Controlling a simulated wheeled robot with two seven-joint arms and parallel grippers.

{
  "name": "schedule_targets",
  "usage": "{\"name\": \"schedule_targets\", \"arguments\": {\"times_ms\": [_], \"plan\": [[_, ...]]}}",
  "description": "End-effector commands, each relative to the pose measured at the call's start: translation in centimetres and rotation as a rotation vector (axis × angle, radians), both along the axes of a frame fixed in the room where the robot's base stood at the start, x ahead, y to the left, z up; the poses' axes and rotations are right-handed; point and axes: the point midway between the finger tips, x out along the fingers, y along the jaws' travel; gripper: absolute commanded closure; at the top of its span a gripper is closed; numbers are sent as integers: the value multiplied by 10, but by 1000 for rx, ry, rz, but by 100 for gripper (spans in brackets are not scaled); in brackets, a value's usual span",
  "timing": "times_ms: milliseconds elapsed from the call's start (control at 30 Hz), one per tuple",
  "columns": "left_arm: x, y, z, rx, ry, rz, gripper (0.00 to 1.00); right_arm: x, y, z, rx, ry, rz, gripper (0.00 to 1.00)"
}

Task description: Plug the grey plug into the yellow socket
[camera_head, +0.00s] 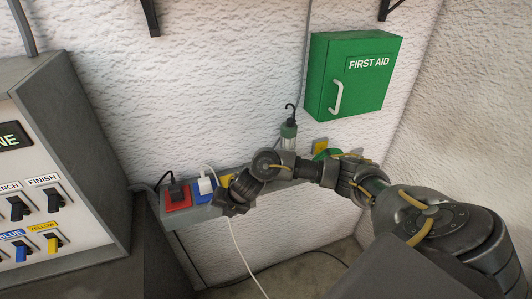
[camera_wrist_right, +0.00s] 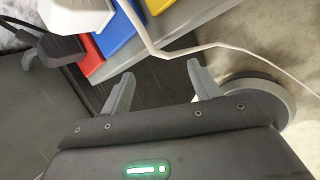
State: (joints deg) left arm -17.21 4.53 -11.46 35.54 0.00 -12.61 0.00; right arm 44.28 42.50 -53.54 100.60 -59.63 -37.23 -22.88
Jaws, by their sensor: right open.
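The grey plug (camera_head: 176,190) sits in the red socket (camera_head: 178,206) at the left end of the shelf; it also shows in the right wrist view (camera_wrist_right: 62,48), at the upper left. The yellow socket (camera_head: 226,180) is right of the blue socket, partly hidden behind my right arm; its edge shows at the top of the wrist view (camera_wrist_right: 157,5). My right gripper (camera_wrist_right: 160,85) is open with nothing between its fingers. In the head view it (camera_head: 231,208) is in front of the shelf, near the blue and yellow sockets. My left gripper is not in view.
A white plug (camera_head: 206,185) sits in the blue socket (camera_head: 203,198), its white cable (camera_head: 238,250) hanging past my gripper. A hand lamp (camera_head: 289,128) and green first aid box (camera_head: 353,75) are on the wall. A grey switch cabinet (camera_head: 75,170) stands left.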

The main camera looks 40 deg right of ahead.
Motion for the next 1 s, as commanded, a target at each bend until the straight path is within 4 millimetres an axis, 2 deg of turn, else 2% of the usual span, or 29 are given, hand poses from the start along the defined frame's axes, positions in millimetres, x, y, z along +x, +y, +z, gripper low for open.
{"name": "schedule_targets", "arguments": {"times_ms": [33,100,200,300,400,533,800,1000], "plan": [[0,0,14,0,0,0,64,3,-23,34,-95,-25,64,38],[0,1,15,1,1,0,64,6,-58,55,-214,-22,132,38],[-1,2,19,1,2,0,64,5,-110,85,-353,13,192,38],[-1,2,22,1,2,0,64,-1,-151,110,-447,54,223,38],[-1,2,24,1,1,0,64,-7,-177,125,-502,85,238,38],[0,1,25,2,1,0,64,-11,-190,133,-529,105,246,38],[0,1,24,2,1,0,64,-11,-191,133,-530,107,247,38],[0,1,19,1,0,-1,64,-6,-191,117,-527,108,247,38]]}}
